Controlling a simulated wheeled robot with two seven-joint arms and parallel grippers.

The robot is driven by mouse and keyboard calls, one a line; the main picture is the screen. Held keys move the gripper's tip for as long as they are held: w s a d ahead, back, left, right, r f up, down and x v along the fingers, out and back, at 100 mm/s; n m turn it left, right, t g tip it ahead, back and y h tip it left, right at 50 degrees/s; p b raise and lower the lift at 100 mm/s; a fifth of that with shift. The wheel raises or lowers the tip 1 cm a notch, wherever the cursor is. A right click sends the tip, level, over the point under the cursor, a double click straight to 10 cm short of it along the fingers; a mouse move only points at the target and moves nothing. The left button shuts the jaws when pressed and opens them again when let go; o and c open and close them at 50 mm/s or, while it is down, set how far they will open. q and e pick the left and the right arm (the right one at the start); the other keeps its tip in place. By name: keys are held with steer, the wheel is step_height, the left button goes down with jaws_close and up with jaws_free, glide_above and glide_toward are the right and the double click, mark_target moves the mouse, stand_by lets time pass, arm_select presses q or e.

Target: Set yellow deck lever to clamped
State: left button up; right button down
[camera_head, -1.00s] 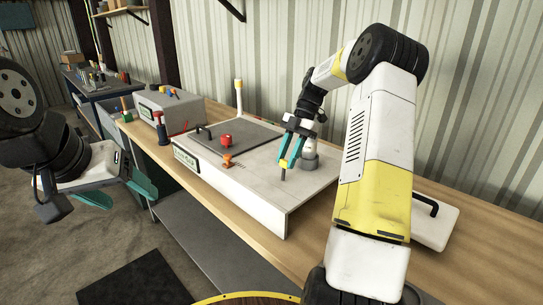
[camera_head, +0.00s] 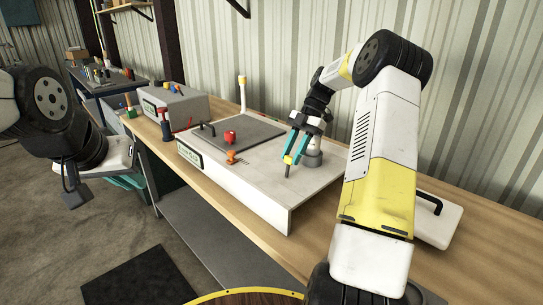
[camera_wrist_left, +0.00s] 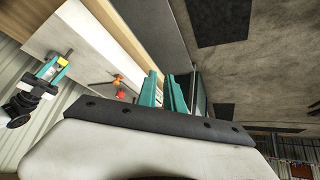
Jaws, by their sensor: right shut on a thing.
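The yellow deck lever (camera_head: 288,160) stands on the top of the white housing (camera_head: 245,195), with a yellow knob on a dark stem. My right gripper (camera_head: 291,153) comes down from above, its teal fingers shut on the yellow knob. In the left wrist view, the right gripper (camera_wrist_left: 60,63) is at the upper left with yellow between its fingertips. My left gripper (camera_head: 126,182) hangs off the bench at the left, mostly hidden by its own wrist. The left wrist view shows its teal fingers (camera_wrist_left: 163,90) apart and empty. Markings by the lever are not readable.
A red knob (camera_head: 230,136) and an orange lever (camera_head: 232,157) sit on the housing, left of the yellow lever. A grey cylinder (camera_head: 312,158) stands just right of my right gripper.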

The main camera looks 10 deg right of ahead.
arm_select(q)
steer(key=w+f+m, duration=0.1)
steer(key=w, duration=0.2)
steer(key=w+d+f+m+t, duration=0.1)
steer(key=w, duration=0.2)
steer(key=w+f+t, duration=0.1)
steer(key=w, duration=0.3)
steer(key=shift+w+d+m, duration=0.1)
steer(key=shift+d+m, duration=0.25)
steer(key=shift+m, duration=0.05)
jaws_close()
arm_select(e)
steer(key=shift+w, duration=0.1)
arm_select(q)
steer(key=m+g+h, duration=0.1)
steer(key=m+h, duration=0.7)
steer(key=h, duration=0.4)
glide_toward(287, 161)
steer(key=x, duration=0.6)
steer(key=shift+d, duration=0.1)
steer(key=shift+w+d+f, duration=0.1)
steer(key=shift+w+d, duration=0.15)
steer(key=shift+d, duration=0.05)
